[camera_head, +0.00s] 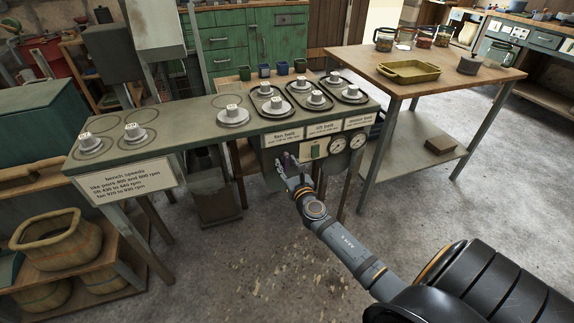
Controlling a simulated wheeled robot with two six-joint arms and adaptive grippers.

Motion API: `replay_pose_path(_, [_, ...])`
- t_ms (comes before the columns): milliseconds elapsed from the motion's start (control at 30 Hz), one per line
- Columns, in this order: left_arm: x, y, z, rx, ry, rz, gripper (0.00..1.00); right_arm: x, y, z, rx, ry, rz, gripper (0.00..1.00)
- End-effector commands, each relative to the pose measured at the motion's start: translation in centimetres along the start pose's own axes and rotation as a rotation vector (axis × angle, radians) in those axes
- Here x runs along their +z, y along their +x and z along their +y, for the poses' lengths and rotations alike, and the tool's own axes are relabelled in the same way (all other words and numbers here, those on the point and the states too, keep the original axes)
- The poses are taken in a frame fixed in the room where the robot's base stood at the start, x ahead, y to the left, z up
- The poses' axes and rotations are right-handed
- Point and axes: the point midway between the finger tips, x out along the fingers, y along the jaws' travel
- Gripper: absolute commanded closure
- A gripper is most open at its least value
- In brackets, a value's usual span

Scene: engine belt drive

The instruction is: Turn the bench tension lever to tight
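The green workbench (185,128) carries several grey pulleys with white tags. Black belt loops surround the pulleys at its right end. A control panel hangs under the bench's front edge, with a left gauge (337,145), a right gauge (357,140) and a small green plate (315,150). My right gripper (286,164) is at the left part of this panel, at the end of my arm coming from the lower right. I cannot make out the tension lever; the gripper may cover it. The fingers are too small and dark to tell open from shut. My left gripper is out of view.
A bench speeds sign (127,180) hangs at the bench's front left. A wooden table (440,75) at the right holds a yellow tray (409,71), jars and a grey pot. The concrete floor in front is clear.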

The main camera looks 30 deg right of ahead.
Motion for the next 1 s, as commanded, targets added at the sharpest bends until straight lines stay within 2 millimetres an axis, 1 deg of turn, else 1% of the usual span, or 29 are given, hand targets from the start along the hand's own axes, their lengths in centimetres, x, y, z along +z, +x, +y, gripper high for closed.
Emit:
replay_pose_path(33, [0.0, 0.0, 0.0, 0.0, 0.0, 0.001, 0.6, 0.0, 0.0, 0.0, 0.0, 0.0, 0.0, 0.72])
replay_pose_path(233, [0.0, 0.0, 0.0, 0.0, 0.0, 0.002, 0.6, 0.0, 0.0, 0.0, 0.0, 0.0, 0.0, 0.99])
replay_pose_path(467, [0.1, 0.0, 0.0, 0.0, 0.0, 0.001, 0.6, 0.0, 0.0, 0.0, 0.0, 0.006, 0.0, 1.0])
replay_pose_path(667, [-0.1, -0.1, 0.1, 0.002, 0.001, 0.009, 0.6, -0.1, 0.0, 0.0, 0.0, 0.06, 0.0, 1.0])
replay_pose_path(867, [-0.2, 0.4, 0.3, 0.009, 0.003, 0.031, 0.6, -0.1, -0.1, 0.1, 0.0, 0.191, 0.0, 1.0])
replay_pose_path(1000, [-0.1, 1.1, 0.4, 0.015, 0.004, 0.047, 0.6, -0.2, -0.1, 0.1, 0.0, 0.316, 0.0, 1.0])
